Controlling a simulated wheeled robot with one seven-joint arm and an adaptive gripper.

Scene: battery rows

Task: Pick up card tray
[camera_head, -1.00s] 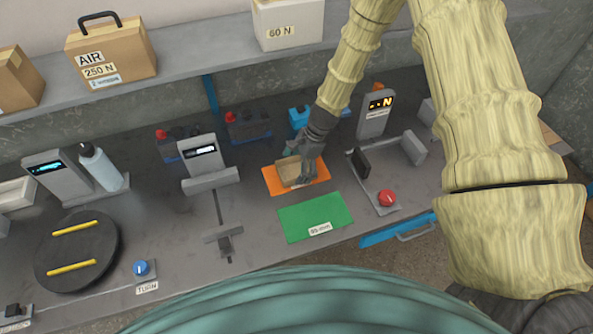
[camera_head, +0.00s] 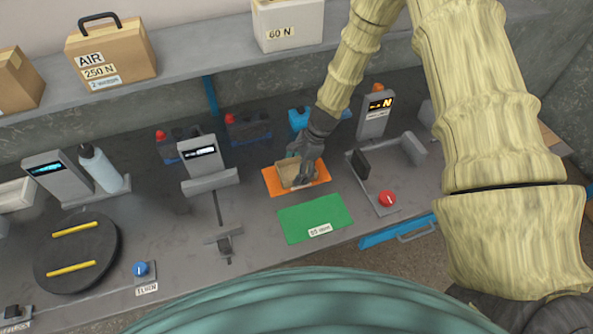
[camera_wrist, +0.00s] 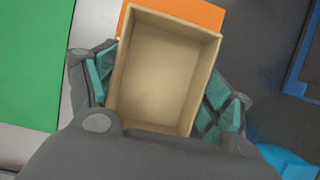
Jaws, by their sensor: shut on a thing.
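The card tray (camera_head: 290,174) is a small open tan box over the orange mat (camera_head: 315,187). It looks empty in the wrist view (camera_wrist: 163,75). My gripper (camera_head: 305,168) reaches down onto it from the back right. In the wrist view the teal-padded fingers of my gripper (camera_wrist: 165,95) press on two opposite sides of the tray, so it is shut on it. I cannot tell whether the tray touches the mat or is slightly raised. The fingers hide part of its right side in the head view.
A green mat (camera_head: 315,215) lies in front of the orange one and is bare apart from its label. A grey device with a red knob (camera_head: 387,198) stands to the right. A grey slide gauge (camera_head: 205,165) is on the left, and red-capped batteries (camera_head: 247,127) stand behind.

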